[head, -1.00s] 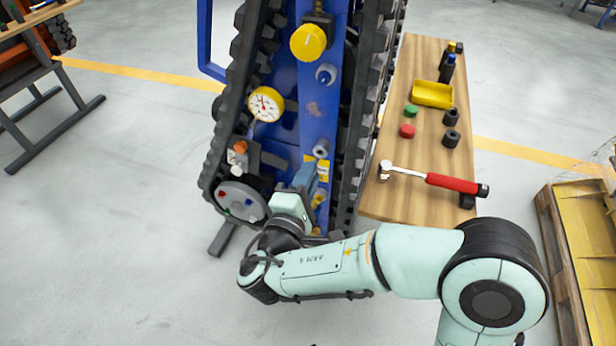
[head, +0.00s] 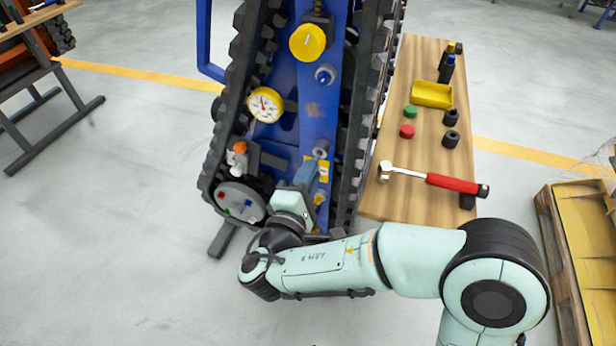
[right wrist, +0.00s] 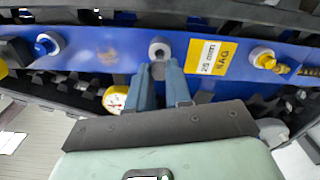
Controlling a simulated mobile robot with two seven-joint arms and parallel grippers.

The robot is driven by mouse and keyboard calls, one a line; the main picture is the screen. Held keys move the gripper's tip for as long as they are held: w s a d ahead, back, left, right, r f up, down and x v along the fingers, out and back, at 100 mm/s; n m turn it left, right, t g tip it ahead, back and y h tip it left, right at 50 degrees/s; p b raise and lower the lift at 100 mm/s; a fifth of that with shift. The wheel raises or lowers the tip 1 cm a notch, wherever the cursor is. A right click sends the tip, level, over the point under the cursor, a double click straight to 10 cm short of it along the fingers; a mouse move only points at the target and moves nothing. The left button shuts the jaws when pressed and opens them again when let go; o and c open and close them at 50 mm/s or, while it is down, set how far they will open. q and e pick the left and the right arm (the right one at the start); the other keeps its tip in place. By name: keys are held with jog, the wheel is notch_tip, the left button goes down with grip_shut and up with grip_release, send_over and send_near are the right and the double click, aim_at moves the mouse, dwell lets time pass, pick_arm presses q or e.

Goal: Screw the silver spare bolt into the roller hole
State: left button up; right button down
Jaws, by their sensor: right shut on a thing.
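My right gripper (head: 314,170) is at the lower part of the blue carrier frame, beside the grey roller boss (head: 321,148). In the right wrist view its two blue-grey fingers (right wrist: 159,72) are close together with a small grey piece between the tips, seemingly the silver bolt (right wrist: 158,70), mostly hidden by the fingers. The round grey boss with a dark centre, the roller hole (right wrist: 159,48), lies just beyond the fingertips. I cannot tell whether the bolt touches it. My left gripper is not in view.
Neighbouring bosses hold a blue bolt (head: 325,75) and a yellow bolt (head: 319,198). Black tracks flank the frame. A gauge (head: 266,105) and a marked disc (head: 240,202) are to the left. A wooden bench (head: 400,200) with a red-handled hammer (head: 435,181) stands right.

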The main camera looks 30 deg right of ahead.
jog(key=shift+x, duration=1.65)
jog(key=c, duration=1)
grip_release()
jog(key=shift+o, duration=0.2)
jog(key=shift+s+a, duration=0.15)
jog(key=v, duration=1.3)
jog(key=shift+p, duration=0.35)
